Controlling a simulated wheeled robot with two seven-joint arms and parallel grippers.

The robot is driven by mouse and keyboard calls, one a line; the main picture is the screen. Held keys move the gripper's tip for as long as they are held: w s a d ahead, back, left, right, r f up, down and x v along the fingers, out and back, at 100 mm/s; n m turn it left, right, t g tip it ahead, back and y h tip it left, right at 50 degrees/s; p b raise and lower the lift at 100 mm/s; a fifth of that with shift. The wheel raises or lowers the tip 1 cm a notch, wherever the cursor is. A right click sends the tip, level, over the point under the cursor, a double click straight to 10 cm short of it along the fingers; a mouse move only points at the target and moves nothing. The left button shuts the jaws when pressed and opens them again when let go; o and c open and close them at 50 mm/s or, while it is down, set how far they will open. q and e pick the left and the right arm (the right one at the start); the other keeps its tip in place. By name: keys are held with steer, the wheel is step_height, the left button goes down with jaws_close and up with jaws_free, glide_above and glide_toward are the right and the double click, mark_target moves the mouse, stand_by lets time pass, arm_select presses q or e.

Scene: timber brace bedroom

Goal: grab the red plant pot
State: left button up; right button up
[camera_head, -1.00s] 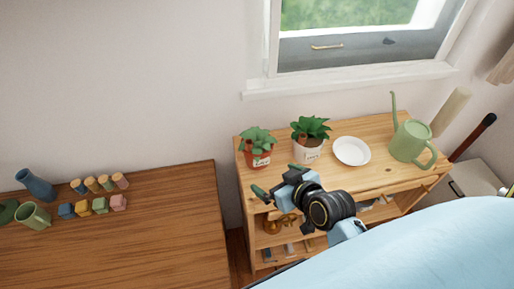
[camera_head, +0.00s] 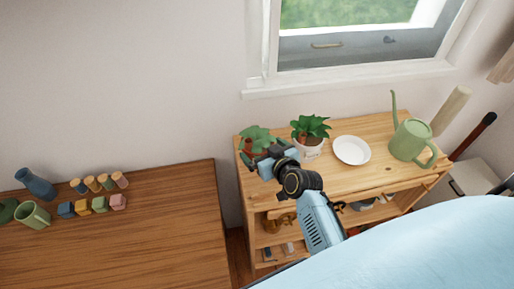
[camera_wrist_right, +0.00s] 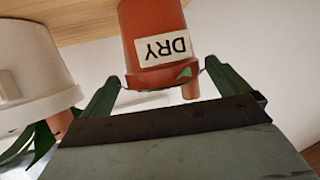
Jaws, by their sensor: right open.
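The red plant pot (camera_head: 246,147) with a green plant stands upright at the left end of the wooden shelf top, partly hidden by my right gripper (camera_head: 263,154). In the right wrist view the red pot (camera_wrist_right: 155,35) appears upside down with a "DRY" label. The fingers of my right gripper (camera_wrist_right: 162,78) are open, one on each side of the pot's rim, with visible gaps. A white pot (camera_head: 308,149) with a similar plant stands just right of the red one; the white pot also shows at the left of the wrist view (camera_wrist_right: 35,75). My left gripper is not in view.
A white plate (camera_head: 351,151) and a green watering can (camera_head: 410,142) stand further right on the shelf top (camera_head: 375,178). The wall and window sill (camera_head: 350,78) are behind. A brown table (camera_head: 150,235) with small blocks, a vase and a cup is at left.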

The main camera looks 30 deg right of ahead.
mark_target(258, 145)
steer(key=x, duration=0.4)
steer(key=shift+a+f, duration=0.1)
steer(key=c, duration=1.2)
steer(key=shift+w, duration=0.1)
steer(key=shift+c, duration=0.6)
